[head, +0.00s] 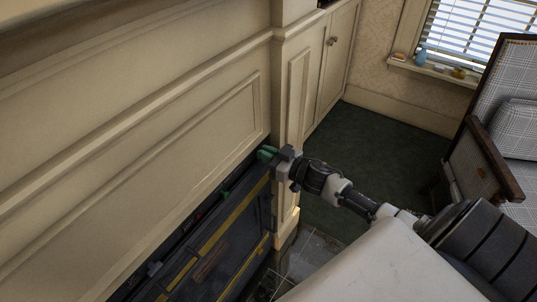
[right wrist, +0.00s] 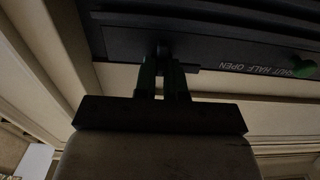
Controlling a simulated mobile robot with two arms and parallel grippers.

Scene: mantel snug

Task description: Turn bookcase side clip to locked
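My right gripper (head: 277,156) is at the top right corner of the dark fireplace front (head: 228,252), with something green at its tip. In the right wrist view its two dark green fingers (right wrist: 163,82) stand a small gap apart. They reach up to a small dark round part (right wrist: 163,48) on a dark strip; whether they clamp it is too dark to tell. The strip carries white lettering, "SHUT HALF OPEN" (right wrist: 252,69), with a green knob (right wrist: 303,67) beside it. I cannot make out any clip labelled for a bookcase. My left gripper is not in view.
A cream panelled mantel (head: 130,130) fills the left. Behind it stands a cream cupboard (head: 325,60). A plaid armchair (head: 510,95) with wooden arms is at the right. Dark green carpet (head: 375,150) lies open between cupboard and chair. A windowsill holds small items.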

